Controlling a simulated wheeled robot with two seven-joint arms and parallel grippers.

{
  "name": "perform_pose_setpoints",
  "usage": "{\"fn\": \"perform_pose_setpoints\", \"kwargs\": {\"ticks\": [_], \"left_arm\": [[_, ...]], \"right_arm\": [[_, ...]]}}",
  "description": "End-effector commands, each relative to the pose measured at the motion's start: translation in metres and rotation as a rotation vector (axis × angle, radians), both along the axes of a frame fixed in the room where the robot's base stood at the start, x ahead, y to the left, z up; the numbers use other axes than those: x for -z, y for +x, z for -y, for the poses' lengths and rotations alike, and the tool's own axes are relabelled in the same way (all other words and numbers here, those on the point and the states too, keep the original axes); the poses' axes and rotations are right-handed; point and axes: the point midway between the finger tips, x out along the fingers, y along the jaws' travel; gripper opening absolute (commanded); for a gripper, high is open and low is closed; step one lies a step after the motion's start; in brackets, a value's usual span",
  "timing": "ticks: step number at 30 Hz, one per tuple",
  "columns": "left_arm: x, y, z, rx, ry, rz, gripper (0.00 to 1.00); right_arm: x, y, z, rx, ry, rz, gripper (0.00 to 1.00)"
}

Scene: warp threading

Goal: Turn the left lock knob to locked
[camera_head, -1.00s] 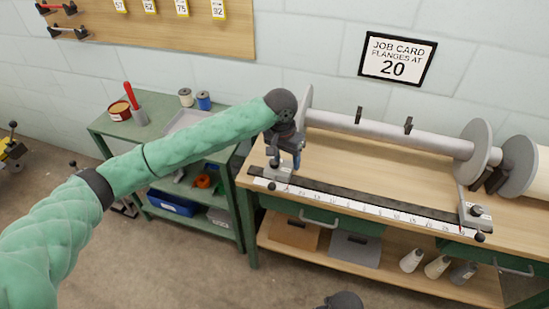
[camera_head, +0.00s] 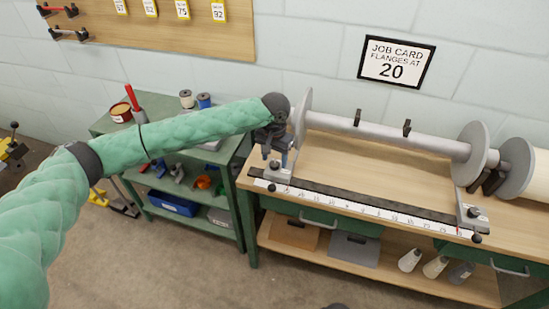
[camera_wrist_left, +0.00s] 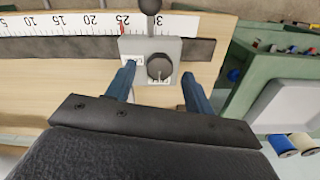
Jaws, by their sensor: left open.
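The left lock knob (camera_wrist_left: 159,67) is a round dark knob with a light mark, on a grey carriage block (camera_wrist_left: 140,45) at the ruler. The block also shows in the head view (camera_head: 277,173), at the left end of the ruler rail (camera_head: 370,203). My left gripper (camera_wrist_left: 158,75) is open, its two blue fingers on either side of the knob in the wrist view, with visible gaps; I cannot tell how far above the knob the tips are. In the head view the left gripper (camera_head: 274,148) hangs over the block and partly hides it. My right gripper is not in view.
A beam with round flanges (camera_head: 470,152) lies behind the rail on the bench (camera_head: 350,170). A second carriage (camera_head: 470,215) sits at the right end. A green shelf cart (camera_head: 105,124) with spools stands at left. A job card (camera_head: 396,62) reads flanges at 20.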

Motion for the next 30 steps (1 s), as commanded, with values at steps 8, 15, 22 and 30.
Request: {"fn": "perform_pose_setpoints", "kwargs": {"ticks": [8,15,22,30], "left_arm": [[0.014,0.000,0.000,0.001,-0.001,0.000,0.53],[0.014,0.000,0.000,0.001,-0.001,0.000,0.49],[0.014,0.000,0.000,0.001,-0.001,0.000,0.08],[0.013,0.000,0.000,0.027,-0.002,-0.001,0.08]], "right_arm": [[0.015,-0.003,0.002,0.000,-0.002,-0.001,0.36],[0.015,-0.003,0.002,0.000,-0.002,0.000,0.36],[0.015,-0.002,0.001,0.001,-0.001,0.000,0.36],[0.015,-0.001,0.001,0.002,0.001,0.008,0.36]]}}
